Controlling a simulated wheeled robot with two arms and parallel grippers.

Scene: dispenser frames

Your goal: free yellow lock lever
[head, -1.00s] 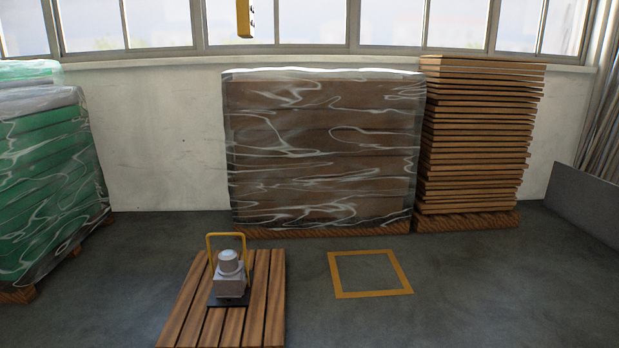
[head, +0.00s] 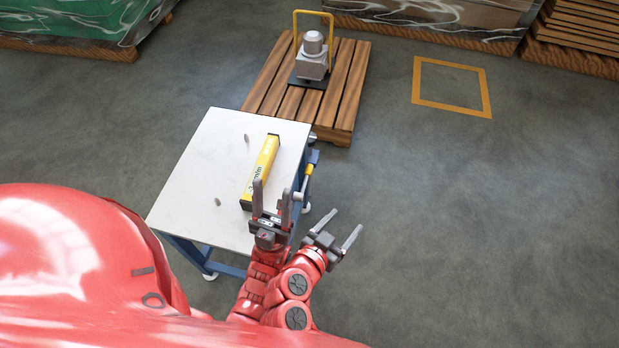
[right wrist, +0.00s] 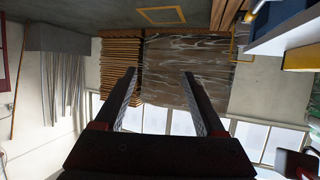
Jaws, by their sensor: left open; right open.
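A yellow lever (head: 310,169) with a blue part at its top sits at the right side of a white-topped table (head: 205,165), just beyond its edge. My left gripper (head: 272,192) is open and empty, fingers pointing up in the head view. My right gripper (head: 347,219) is open and empty to the right of the table, below and right of the lever. Its spread fingers also show in the right wrist view (right wrist: 159,74).
Two small grey pegs (head: 217,202) stand on the tabletop. Behind the table, a wooden pallet (head: 344,110) carries a grey machine (head: 313,58) with a yellow hoop. A yellow floor square (head: 484,92) lies at the right.

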